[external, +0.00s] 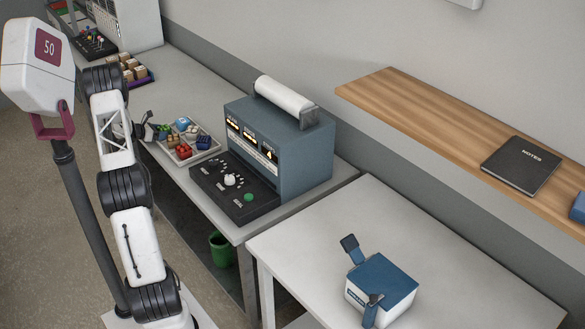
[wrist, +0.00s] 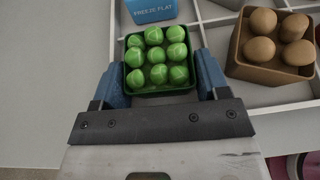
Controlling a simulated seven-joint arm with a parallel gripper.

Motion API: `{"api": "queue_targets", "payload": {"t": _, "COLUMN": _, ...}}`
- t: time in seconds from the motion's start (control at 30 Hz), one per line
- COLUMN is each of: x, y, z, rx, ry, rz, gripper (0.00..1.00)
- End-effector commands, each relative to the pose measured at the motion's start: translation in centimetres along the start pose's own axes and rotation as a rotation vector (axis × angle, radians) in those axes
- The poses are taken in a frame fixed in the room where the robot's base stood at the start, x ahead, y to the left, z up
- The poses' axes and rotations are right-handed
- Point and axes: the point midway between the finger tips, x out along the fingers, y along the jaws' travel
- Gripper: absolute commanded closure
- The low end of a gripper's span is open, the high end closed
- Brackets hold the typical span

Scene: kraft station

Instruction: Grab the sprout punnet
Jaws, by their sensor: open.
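The sprout punnet (wrist: 160,92) is a dark green square tub filled with several bright green sprouts. In the wrist view it sits at the near edge of a light divided tray (wrist: 207,47). My gripper (wrist: 160,80) is open, with one blue finger at the left side of the punnet and the other at the right side. I cannot tell whether the fingers touch it. In the external view my gripper (external: 150,131) is at the tray's left end, and the punnet is small and mostly hidden by it.
In the wrist view a brown carton of eggs (wrist: 272,45) is to the right and a blue "freeze flat" box (wrist: 151,10) is behind the punnet. In the external view a blue-grey machine (external: 280,150) with a black control panel (external: 233,187) stands right of the tray.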

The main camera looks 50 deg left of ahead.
Motion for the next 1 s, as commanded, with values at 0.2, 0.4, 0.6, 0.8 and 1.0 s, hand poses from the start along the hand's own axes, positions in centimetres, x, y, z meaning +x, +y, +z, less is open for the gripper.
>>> {"api": "queue_targets", "payload": {"t": 0.2, "x": 0.0, "y": 0.0, "z": 0.0, "rx": 0.000, "ry": 0.000, "rz": 0.000, "gripper": 0.32}}
{"api": "queue_targets", "payload": {"t": 0.4, "x": 0.0, "y": 0.0, "z": 0.0, "rx": 0.000, "ry": 0.000, "rz": 0.000, "gripper": 0.49}}
{"api": "queue_targets", "payload": {"t": 0.6, "x": 0.0, "y": 0.0, "z": 0.0, "rx": 0.000, "ry": 0.000, "rz": 0.000, "gripper": 0.62}}
{"api": "queue_targets", "payload": {"t": 0.8, "x": -0.1, "y": 0.0, "z": 0.2, "rx": 0.001, "ry": 0.000, "rz": 0.000, "gripper": 0.62}}
{"api": "queue_targets", "payload": {"t": 1.0, "x": -0.6, "y": 0.0, "z": 1.4, "rx": 0.002, "ry": 0.000, "rz": 0.000, "gripper": 0.62}}
